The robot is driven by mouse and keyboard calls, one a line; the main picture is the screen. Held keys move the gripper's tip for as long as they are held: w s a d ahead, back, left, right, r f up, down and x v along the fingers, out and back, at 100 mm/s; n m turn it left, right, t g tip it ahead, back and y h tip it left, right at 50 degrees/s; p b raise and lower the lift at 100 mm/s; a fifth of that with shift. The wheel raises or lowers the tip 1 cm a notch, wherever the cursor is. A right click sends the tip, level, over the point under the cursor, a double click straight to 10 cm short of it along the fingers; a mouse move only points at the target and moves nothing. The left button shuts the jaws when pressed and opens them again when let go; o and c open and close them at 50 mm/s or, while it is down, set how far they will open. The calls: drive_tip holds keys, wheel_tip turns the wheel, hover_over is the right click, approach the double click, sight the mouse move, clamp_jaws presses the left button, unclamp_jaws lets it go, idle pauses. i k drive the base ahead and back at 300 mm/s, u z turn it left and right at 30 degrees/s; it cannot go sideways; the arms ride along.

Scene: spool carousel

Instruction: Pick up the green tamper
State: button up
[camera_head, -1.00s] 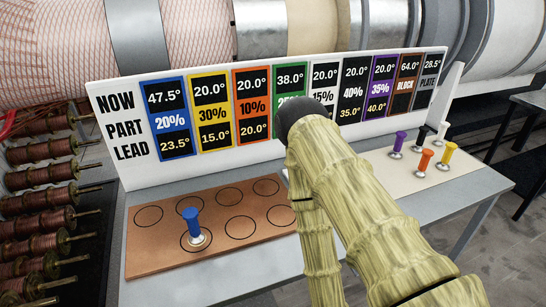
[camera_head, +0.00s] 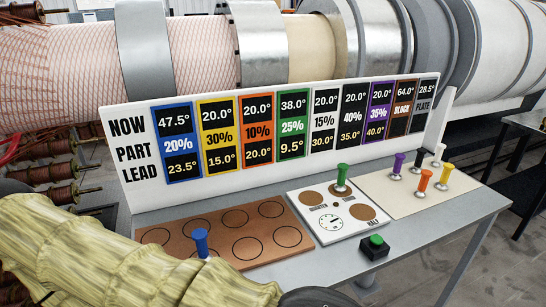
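The green tamper (camera_head: 342,176) stands upright on a white panel (camera_head: 302,207), on the brown disc at the panel's back edge. Its green handle is on top and its pale metal foot is below. Nothing touches it. My gripper is not to be made out; only my yellow-green arm shows, across the lower left and well apart from the tamper, with a dark rounded part at the bottom edge.
A blue tamper (camera_head: 200,243) stands on a copper-coloured board (camera_head: 273,253), partly behind my arm. Purple (camera_head: 398,163), black, orange and yellow tampers stand on a cream board (camera_head: 375,184). A green button on a black box (camera_head: 374,251) is near the front. A sign (camera_head: 130,178) stands behind.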

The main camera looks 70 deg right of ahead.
sight(340, 188)
drive_tip(key=u, duration=0.35)
drive_tip(key=k, duration=1.55)
drive_tip(key=z, duration=1.6)
